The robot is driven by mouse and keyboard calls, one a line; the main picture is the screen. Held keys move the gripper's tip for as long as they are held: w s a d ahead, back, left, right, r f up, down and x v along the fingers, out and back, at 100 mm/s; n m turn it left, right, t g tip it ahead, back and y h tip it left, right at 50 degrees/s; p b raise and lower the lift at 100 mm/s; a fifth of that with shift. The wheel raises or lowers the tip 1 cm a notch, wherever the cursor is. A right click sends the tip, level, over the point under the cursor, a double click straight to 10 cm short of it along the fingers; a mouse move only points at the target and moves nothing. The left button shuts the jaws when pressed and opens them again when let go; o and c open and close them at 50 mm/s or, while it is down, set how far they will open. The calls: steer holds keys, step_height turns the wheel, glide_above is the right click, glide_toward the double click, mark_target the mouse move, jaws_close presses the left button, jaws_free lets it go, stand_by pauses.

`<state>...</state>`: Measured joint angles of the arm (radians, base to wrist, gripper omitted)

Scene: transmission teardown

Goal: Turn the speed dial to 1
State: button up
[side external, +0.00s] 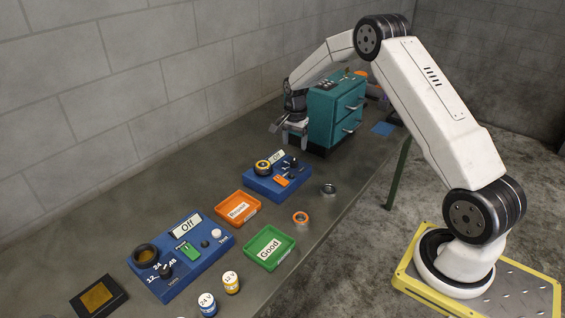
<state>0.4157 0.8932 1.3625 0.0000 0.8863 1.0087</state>
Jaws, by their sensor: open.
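The middle blue tester (263,186) carries a small display reading "Off", an orange-and-black ring piece, an orange control and small dark knobs (291,162). One of these knobs may be the speed dial; its markings are too small to read. My gripper (288,136) is open and empty. In the picture it is above the back of this tester, beside the teal cabinet, apart from the knobs. The nearer blue tester (205,252) has a display reading "Off" and a black knob (164,271) marked 12, 24 and 48.
The teal drawer cabinet (321,118) stands just right of my gripper. An orange tray (257,209) and a green "Good" tray (289,253) lie nearer, with two loose rings (301,217) beside them. Two small jars (231,283) stand in front. The bench along the wall is clear.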

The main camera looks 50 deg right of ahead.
mark_target(294, 161)
steer(key=shift+f, duration=3.5)
jaws_close()
